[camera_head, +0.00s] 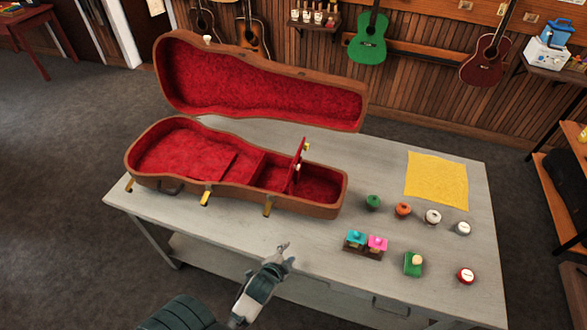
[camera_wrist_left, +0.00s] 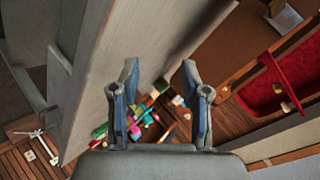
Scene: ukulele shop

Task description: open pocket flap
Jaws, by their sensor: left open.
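An open brown ukulele case (camera_head: 145,175) with red lining lies on the table, its lid (camera_head: 265,85) raised behind it. The red pocket flap (camera_head: 296,168) stands steeply upright near the narrow right end of the case, a small yellow knob (camera_head: 306,146) by its top. The pocket beside it is open to view. In the left wrist view the flap (camera_wrist_left: 273,72) shows at the right with the knob (camera_wrist_left: 286,106).
A grey table (camera_head: 330,225) bears several small jars at the right, a yellow cloth (camera_head: 437,178), a cyan-and-pink-topped holder (camera_head: 364,253) and a green block (camera_head: 413,264). Yellow latches (camera_head: 206,197) stick out along the case front. The table between gripper and case is clear.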

